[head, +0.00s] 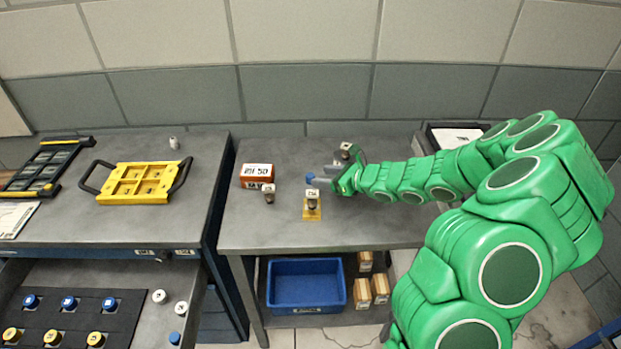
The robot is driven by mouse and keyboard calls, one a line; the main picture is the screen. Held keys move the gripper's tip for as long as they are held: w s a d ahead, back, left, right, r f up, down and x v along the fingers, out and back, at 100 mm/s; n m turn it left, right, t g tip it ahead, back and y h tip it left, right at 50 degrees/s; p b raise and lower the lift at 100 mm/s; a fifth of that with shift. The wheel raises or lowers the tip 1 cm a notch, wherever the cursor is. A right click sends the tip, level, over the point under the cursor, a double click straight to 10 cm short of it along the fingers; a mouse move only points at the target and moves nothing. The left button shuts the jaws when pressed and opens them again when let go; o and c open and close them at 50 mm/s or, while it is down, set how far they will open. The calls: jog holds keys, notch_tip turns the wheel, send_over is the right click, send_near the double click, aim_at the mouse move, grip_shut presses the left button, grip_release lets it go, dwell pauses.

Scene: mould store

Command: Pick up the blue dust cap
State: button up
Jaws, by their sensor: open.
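A small blue cap (310,178) shows on the right table, at the tips of my gripper (319,178). My gripper is open and reaches in from the right with its fingers pointing left. I cannot tell whether the cap lies between the fingertips or just beyond them. Another loose blue piece (174,338) lies in the open drawer at the lower left, beside white round pieces. Several blue-topped pieces (68,302) stand in the drawer's dark insert.
Close to my gripper, a dark-bodied piece stands on a yellow base (312,213). An orange-and-white box (257,176) and a small grey piece (269,193) stand to the left. A yellow handled tray (140,168) lies on the left bench. A blue bin (306,283) sits on the lower shelf.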

aim_at(311, 176)
jog(key=shift+x, duration=2.25)
jog(key=c, duration=1.1)
